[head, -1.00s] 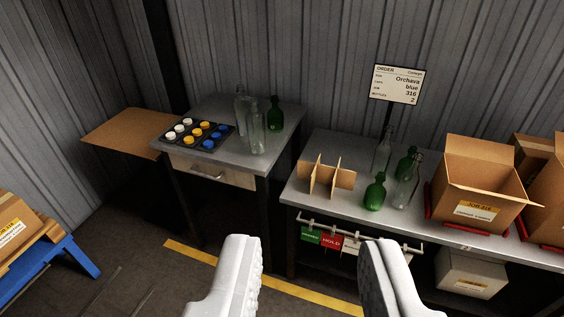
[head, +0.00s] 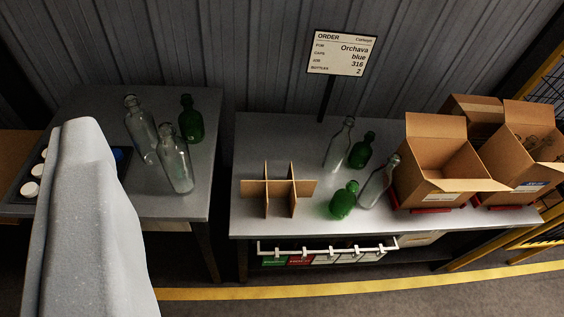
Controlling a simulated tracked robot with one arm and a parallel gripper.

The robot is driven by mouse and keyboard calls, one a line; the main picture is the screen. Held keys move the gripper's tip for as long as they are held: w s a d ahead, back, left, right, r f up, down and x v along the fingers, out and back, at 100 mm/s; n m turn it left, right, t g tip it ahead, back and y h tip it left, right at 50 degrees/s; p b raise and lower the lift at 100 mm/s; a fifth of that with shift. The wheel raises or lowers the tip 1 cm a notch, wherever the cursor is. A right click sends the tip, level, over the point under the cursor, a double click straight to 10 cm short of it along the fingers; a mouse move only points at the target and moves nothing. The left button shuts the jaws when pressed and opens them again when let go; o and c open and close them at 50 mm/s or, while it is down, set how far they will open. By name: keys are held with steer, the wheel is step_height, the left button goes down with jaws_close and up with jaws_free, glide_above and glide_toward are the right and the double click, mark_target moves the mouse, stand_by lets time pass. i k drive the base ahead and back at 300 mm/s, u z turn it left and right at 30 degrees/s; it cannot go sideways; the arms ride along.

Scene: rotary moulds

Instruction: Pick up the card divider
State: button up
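The card divider (head: 279,188) is a set of crossed brown cardboard panels. It stands upright on the left part of the right-hand metal table, near its front edge. Part of my gripper (head: 85,220) fills the lower left as one large pale grey shape. It is in front of the left table in the picture, well left of the divider and apart from it. A second finger does not show, so its opening cannot be judged. Nothing is seen held.
Clear and green bottles (head: 343,200) stand right of the divider. Open cartons (head: 440,165) stand farther right. An order sign (head: 341,53) rises behind. More bottles (head: 174,160) stand on the left table (head: 80,100). A tag rail (head: 325,249) runs below the right table's front edge.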

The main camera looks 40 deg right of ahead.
mark_target(290, 189)
steer(key=z, duration=0.3)
steer(key=i, duration=0.85)
steer(key=z, duration=0.6)
